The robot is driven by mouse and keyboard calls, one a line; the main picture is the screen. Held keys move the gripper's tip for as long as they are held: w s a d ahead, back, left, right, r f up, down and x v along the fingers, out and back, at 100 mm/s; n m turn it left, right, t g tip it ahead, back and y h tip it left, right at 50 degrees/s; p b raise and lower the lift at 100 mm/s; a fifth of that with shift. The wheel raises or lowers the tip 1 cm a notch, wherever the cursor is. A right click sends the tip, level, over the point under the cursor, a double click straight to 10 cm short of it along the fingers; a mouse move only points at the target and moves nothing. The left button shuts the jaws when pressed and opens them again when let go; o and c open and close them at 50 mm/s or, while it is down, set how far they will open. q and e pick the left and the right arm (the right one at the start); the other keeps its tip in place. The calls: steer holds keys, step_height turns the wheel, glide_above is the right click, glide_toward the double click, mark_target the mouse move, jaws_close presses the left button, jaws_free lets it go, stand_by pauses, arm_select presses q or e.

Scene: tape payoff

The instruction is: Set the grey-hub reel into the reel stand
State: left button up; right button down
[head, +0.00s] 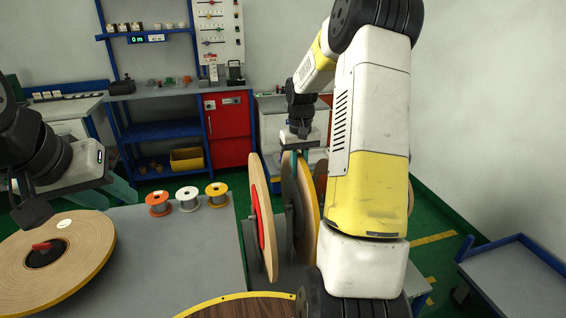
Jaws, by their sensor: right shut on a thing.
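My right gripper (298,153) reaches down from above at the upright reels in the middle and is shut on the top of a reel with a grey face and yellow-tan edge (308,212). I take this as the grey-hub reel; its hub is hidden. It stands upright, partly behind my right arm. To its left is an upright tan reel with a red hub (262,218). Grey uprights (289,230) between them look like part of the reel stand, mostly hidden. I cannot tell whether the held reel is seated. My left gripper (100,192) is open and empty above the left table.
A large tan reel (85,262) lies flat at left. Small orange (159,204), white (188,200) and yellow (217,195) spools stand on the grey table (170,260). A dark-faced, yellow-rimmed disc (240,307) is at the bottom. A blue-edged cart (525,275) stands at right.

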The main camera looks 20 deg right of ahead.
mark_target(299, 156)
steer(key=shift+w+f, duration=0.1)
steer(key=shift+f, duration=0.6)
steer(key=c, duration=1.3)
jaws_free()
steer(key=shift+f, duration=0.15)
steer(key=shift+r, duration=4)
steer(key=s+a+r+t, duration=0.2)
steer(key=s+a+r, duration=0.3)
steer(key=s+r, duration=0.15)
steer(key=s+a+r+t, duration=0.1)
steer(key=s+a, duration=0.2)
steer(key=s, duration=0.3)
steer(key=s+a+r+t+y, duration=0.1)
steer(key=s+a+r, duration=0.1)
steer(key=s, duration=0.4)
steer(key=s+a+r+n+t+y, duration=0.1)
steer(key=s+a+r+t, duration=0.1)
steer(key=s+a, duration=0.2)
steer(key=shift+s, duration=1.55)
